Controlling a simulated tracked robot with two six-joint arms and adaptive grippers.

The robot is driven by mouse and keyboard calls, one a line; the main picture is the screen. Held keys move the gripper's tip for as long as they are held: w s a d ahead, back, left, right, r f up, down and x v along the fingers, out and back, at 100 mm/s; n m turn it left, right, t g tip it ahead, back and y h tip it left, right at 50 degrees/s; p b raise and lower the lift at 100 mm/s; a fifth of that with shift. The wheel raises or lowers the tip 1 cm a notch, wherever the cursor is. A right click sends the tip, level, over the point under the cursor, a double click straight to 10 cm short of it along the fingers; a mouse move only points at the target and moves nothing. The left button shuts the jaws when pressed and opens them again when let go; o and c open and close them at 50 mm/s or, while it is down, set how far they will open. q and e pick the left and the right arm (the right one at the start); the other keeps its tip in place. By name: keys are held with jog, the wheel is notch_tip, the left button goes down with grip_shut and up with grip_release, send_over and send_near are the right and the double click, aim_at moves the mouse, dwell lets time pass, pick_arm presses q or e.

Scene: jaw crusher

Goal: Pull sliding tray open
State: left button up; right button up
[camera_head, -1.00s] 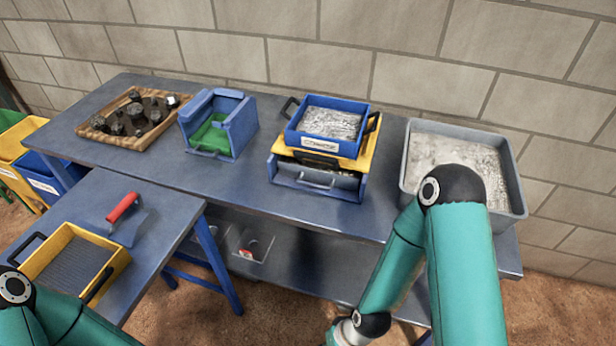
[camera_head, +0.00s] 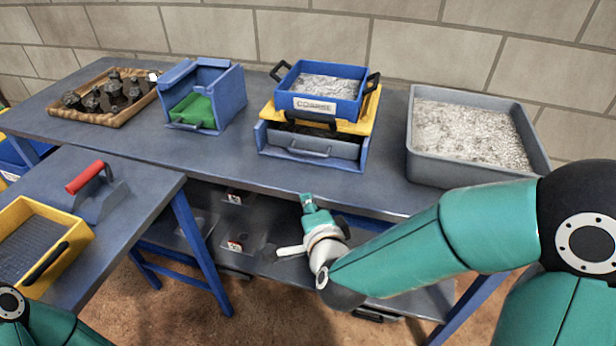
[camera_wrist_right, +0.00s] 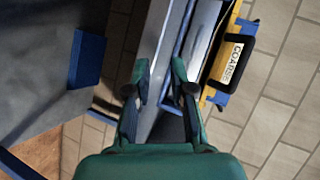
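The grey sliding tray (camera_head: 318,147) with a bar handle on its front sits inside a blue housing (camera_head: 364,152) on the bench, below a yellow frame (camera_head: 364,118). A blue box labelled COARSE (camera_head: 318,84) sits on top. My right gripper (camera_head: 308,200) is at the bench's front edge, below and in front of the tray, apart from its handle. In the right wrist view my right gripper (camera_wrist_right: 160,75) has its fingers spread with nothing between them. The COARSE box (camera_wrist_right: 232,62) shows to their right there. My left gripper is out of view.
A blue box with a green insert (camera_head: 205,95) stands left of the tray, a wooden tray of rocks (camera_head: 118,118) farther left. A grey bin of gravel (camera_head: 440,165) stands right. The bench (camera_head: 225,160) is clear before the tray. A side table holds a trowel (camera_head: 97,195) and yellow sieve (camera_head: 75,230).

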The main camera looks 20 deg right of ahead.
aim_at(308, 153)
notch_tip(308, 153, up, 5)
jog(key=d+m+t+h+b, duration=0.1)
jog(key=m+t+h, duration=0.1)
jog(key=m, duration=0.2)
jog(key=x, duration=1)
jog(key=f+x, duration=0.1)
jog(key=x, duration=0.5)
jog(key=shift+s+d, duration=0.1)
jog(key=shift+d, duration=0.1)
grip_shut()
